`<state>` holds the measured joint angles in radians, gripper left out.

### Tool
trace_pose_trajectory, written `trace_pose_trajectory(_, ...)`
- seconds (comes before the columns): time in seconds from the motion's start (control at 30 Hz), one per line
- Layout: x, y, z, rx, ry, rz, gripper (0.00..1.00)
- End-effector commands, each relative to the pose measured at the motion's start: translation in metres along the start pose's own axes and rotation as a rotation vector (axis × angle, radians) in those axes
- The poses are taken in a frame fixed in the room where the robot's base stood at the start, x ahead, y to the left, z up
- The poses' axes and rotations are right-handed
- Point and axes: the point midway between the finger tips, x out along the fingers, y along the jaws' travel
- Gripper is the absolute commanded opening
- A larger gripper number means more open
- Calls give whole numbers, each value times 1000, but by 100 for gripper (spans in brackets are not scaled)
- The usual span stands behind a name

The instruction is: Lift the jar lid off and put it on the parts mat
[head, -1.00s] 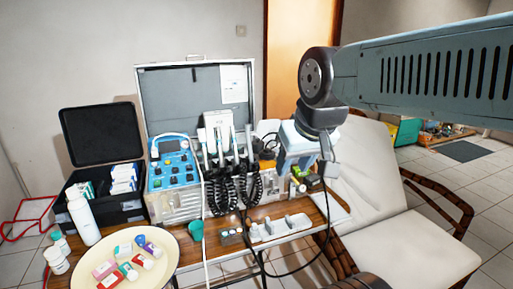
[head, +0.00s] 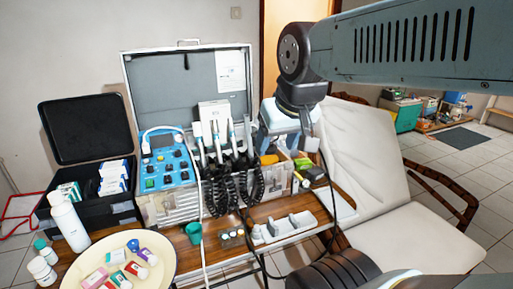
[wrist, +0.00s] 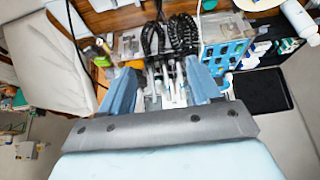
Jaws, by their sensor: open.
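My gripper (head: 287,125) hangs over the right end of the dental case; its fingers are spread with nothing between them in the wrist view (wrist: 163,82). A small white jar (head: 42,271) with a pale lid stands at the table's left end, beside a bottle with a teal cap (head: 45,250). My gripper is far to the right of both. I cannot tell for sure which jar the task means.
A round cream tray (head: 150,275) holds several small boxes and bottles. A tall white bottle (head: 69,222), an open black case (head: 120,208), a blue control unit (head: 170,165) and hanging handpieces with coiled cords (head: 235,185) crowd the table. A teal cup (head: 194,232) and grey holder (head: 285,228) stand in front.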

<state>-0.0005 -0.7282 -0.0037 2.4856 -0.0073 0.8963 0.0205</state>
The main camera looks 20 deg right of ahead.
Motion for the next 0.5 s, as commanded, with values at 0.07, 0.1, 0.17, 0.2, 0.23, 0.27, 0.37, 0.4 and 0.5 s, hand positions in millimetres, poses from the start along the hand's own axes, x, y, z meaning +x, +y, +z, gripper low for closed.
trace_pose_trajectory(0.07,4,3,-11,24,-10,6,70)
trace_pose_trajectory(0.1,6,15,-18,38,-15,10,74)
trace_pose_trajectory(0.17,10,21,-29,65,-22,18,80)
trace_pose_trajectory(0.2,13,23,-38,86,-26,24,84)
trace_pose_trajectory(0.23,16,25,-44,100,-29,29,87)
trace_pose_trajectory(0.27,18,27,-50,115,-34,34,89)
trace_pose_trajectory(0.37,28,33,-70,166,-44,51,92)
trace_pose_trajectory(0.4,32,36,-79,185,-47,58,92)
trace_pose_trajectory(0.5,44,43,-98,234,-57,77,92)
